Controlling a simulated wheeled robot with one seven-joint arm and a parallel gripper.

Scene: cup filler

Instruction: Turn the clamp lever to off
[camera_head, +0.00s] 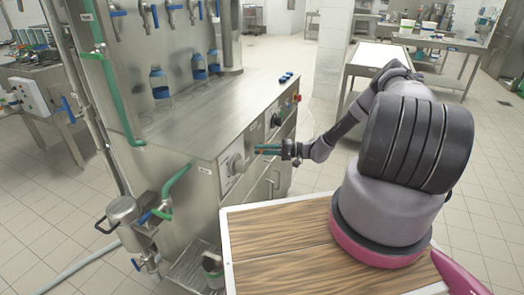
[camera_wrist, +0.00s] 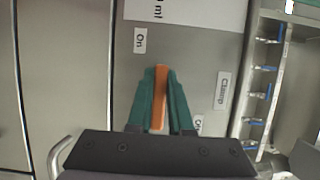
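The clamp lever (camera_wrist: 159,97) is a narrow orange bar on the machine's grey front panel in the wrist view. My gripper (camera_wrist: 160,72) has a green finger along each side of it, close against it with no clear gap. An "On" label (camera_wrist: 139,41) is at the upper left of the lever, and a "Clamp" label (camera_wrist: 222,92) is to its right. Another label (camera_wrist: 198,123), probably "Off", is partly hidden by the right finger. In the head view, my gripper (camera_head: 267,149) is at the machine's front face, and the lever is mostly hidden by the fingers.
The steel filling machine (camera_head: 215,115) has a grey dial (camera_head: 238,164) left of my gripper and a black knob (camera_head: 276,120) behind it. Blue-capped bottles (camera_head: 159,82) stand on its top. A wooden-topped surface (camera_head: 280,245) is in front. Floor to the right is open.

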